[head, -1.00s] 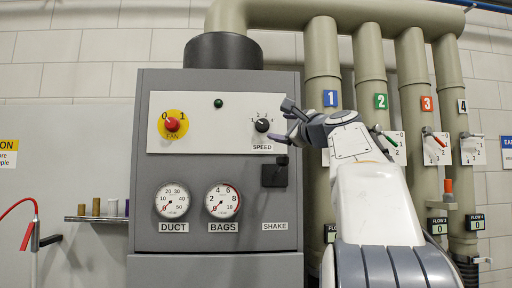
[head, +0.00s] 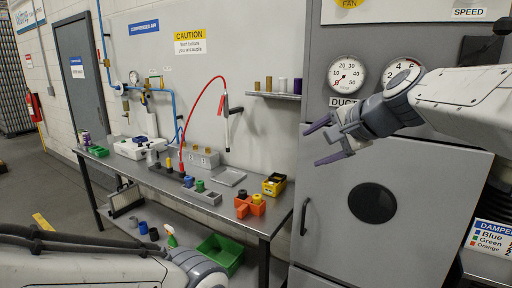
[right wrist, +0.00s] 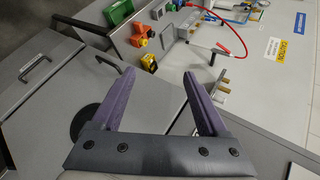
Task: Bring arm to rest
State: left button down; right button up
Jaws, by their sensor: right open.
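My right gripper (head: 326,139) is open and empty, with purple fingers. In the head view it hangs in front of the grey machine cabinet (head: 420,225), left of and below the gauges. In the right wrist view its two fingers (right wrist: 150,85) are spread with nothing between them. My left arm (head: 110,262) lies low across the bottom left of the head view; its gripper is out of view. The speed knob and fan switch are out of view now, but the SPEED label (head: 468,13) shows at the top right.
A green crate (head: 222,252) sits beneath. A red hose (head: 200,95) arches above the bench. A small shelf (head: 273,96) juts from the wall.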

jog(key=s+a+f+n+g, duration=0.3)
jog(key=s+a+f+n, duration=0.25)
jog(key=s+f, duration=0.3)
jog(key=s+a+f+n+g, duration=0.4)
jog(key=s+a+f+n, duration=0.15)
jog(key=s+f, duration=0.3)
jog(key=s+d+f+n+g+h+b, duration=0.1)
jog(key=s+f+n+h, duration=0.3)
jog(key=s+f+n, duration=0.4)
jog(key=s+d+f+g, duration=0.1)
jog(key=s+f, duration=0.1)
jog(key=s, duration=0.4)
jog(key=shift+f+g, duration=0.4)
jog(key=shift+c, duration=0.4)
